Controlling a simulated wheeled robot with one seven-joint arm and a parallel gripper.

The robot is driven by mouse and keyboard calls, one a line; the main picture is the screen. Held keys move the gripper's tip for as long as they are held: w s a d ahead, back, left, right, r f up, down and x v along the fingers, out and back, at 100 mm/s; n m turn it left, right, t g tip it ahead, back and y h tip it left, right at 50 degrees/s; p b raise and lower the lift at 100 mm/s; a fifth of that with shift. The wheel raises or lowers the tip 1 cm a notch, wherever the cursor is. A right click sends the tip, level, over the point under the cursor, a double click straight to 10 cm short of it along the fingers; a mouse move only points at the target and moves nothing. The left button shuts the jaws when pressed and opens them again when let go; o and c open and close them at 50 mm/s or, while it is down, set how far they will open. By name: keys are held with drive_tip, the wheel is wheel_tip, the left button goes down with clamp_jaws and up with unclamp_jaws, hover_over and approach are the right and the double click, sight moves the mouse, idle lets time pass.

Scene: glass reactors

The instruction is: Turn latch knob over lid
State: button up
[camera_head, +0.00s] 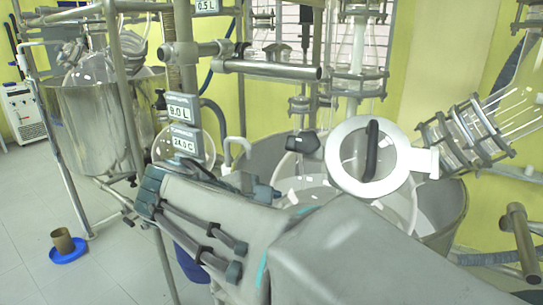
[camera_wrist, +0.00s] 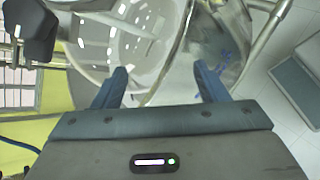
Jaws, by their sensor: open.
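The lid (camera_head: 336,172) is a round white ring with a dark bar-shaped handle (camera_head: 372,150) across its middle. In the head view it faces the camera, seemingly tilted up above the glass vessel (camera_head: 300,187). The black latch knob (camera_head: 304,143) is just left of the lid; a black knob-like part (camera_wrist: 28,28), probably the same one, shows at the wrist view's upper left. My gripper (camera_wrist: 160,86) is open and empty, with its two blue fingers apart in front of the glass. The knob is outside the fingers, to their upper left. My arm hides much of the gripper in the head view.
Metal posts and a horizontal bar (camera_head: 268,69) stand left of and behind the vessel, with displays (camera_head: 181,108) on the post. A clamped glass joint (camera_head: 465,135) is on the right. A blue dish (camera_head: 68,252) with a brown cup lies on open floor at left.

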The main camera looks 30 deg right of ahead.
sight(307, 142)
drive_tip(key=w+r+n+h+b, duration=0.25)
drive_tip(key=r+h, duration=0.45)
drive_tip(key=r, duration=0.4)
drive_tip(key=d, duration=0.4)
drive_tip(key=w+d, duration=0.1)
drive_tip(key=d, duration=0.4)
drive_tip(key=d+p, duration=0.1)
drive_tip(key=d, duration=0.3)
drive_tip(key=shift+w+d+f, duration=0.15)
drive_tip(key=shift+w+f, duration=0.2)
drive_tip(key=shift+w, duration=0.05)
drive_tip(key=c, duration=1)
